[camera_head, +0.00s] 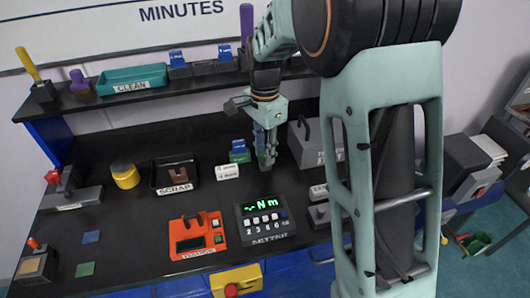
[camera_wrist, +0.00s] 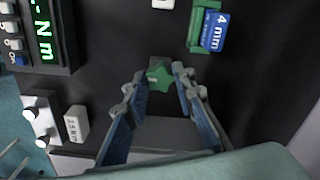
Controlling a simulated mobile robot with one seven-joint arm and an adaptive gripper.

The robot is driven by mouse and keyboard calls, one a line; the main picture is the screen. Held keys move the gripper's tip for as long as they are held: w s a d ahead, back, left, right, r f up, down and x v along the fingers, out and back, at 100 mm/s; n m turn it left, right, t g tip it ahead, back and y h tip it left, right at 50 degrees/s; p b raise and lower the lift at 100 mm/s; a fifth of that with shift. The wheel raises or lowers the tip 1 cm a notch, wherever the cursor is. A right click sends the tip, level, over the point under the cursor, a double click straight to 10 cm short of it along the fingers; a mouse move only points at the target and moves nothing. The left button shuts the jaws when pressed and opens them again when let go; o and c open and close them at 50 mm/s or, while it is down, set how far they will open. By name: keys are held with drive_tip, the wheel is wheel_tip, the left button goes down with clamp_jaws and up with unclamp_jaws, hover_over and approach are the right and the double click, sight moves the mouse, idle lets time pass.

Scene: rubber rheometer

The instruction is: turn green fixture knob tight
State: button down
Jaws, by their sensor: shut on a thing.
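The green fixture knob (camera_wrist: 158,77) is star-shaped and shows between my fingertips in the wrist view, with a grey block (camera_wrist: 165,130) below it in the picture. My gripper (camera_wrist: 160,76) is shut on the knob, one finger on its left side and one on its right. In the head view my gripper (camera_head: 266,163) points down at the black bench, and I cannot make out the knob there.
The head view shows the display box reading "Nm" (camera_head: 264,218), an orange device (camera_head: 198,236), the SCRAP tray (camera_head: 174,190) and white tags (camera_head: 227,172).

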drive_tip(key=shift+r, duration=0.1)
drive_tip(key=m+p, duration=0.1)
drive_tip(key=m, duration=0.2)
drive_tip(key=shift+m, duration=0.8)
drive_tip(key=c, duration=1.8)
unclamp_jaws()
drive_tip(key=shift+o, duration=0.2)
